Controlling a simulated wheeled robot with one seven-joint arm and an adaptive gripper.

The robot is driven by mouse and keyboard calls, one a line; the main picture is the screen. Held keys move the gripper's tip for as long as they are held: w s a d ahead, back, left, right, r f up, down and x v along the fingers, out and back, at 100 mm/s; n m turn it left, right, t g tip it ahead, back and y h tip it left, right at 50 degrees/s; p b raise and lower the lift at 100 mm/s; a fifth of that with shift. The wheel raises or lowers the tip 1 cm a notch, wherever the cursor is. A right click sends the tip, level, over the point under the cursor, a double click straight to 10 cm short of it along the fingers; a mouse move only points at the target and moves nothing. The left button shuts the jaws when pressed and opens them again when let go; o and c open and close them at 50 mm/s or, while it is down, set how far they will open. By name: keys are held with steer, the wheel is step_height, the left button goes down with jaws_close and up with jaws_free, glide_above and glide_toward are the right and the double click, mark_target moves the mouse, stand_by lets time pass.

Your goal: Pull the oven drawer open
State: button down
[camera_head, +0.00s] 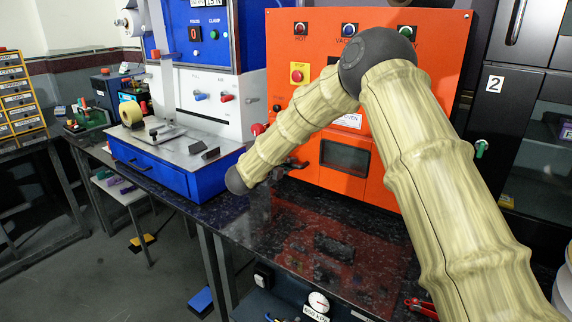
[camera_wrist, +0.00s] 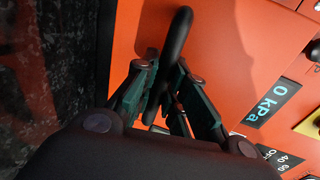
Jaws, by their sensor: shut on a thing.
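The orange oven (camera_head: 425,70) stands on the dark bench, with buttons on top and a dark window in its front. My gripper (camera_head: 288,168) is at the oven's lower left front, partly hidden behind my arm in the head view. In the wrist view, my gripper (camera_wrist: 163,88) has its green-padded fingers on either side of a dark rounded handle (camera_wrist: 179,38). It is shut on this handle, close to the orange front (camera_wrist: 215,40). The drawer's outline is mostly hidden, and I cannot tell whether it is pulled out at all.
A blue and white machine (camera_head: 165,178) stands left of the oven, near my arm. The speckled black bench top (camera_head: 330,275) is largely clear in front of the oven. A red-handled tool (camera_head: 420,307) lies near its front right. A black cabinet (camera_head: 500,100) stands at the right.

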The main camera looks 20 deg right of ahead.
steer(key=f+v, duration=0.2)
steer(key=v, duration=0.9)
steer(key=f+b+v, duration=0.1)
steer(key=f+v, duration=0.1)
steer(key=v, duration=1)
steer(key=shift+s+a+f, duration=0.25)
steer(key=shift+s+a, duration=0.1)
steer(key=shift+a, duration=0.2)
steer(key=c, duration=1.5)
jaws_free()
steer(key=shift+o, duration=0.2)
steer(key=v, duration=1.2)
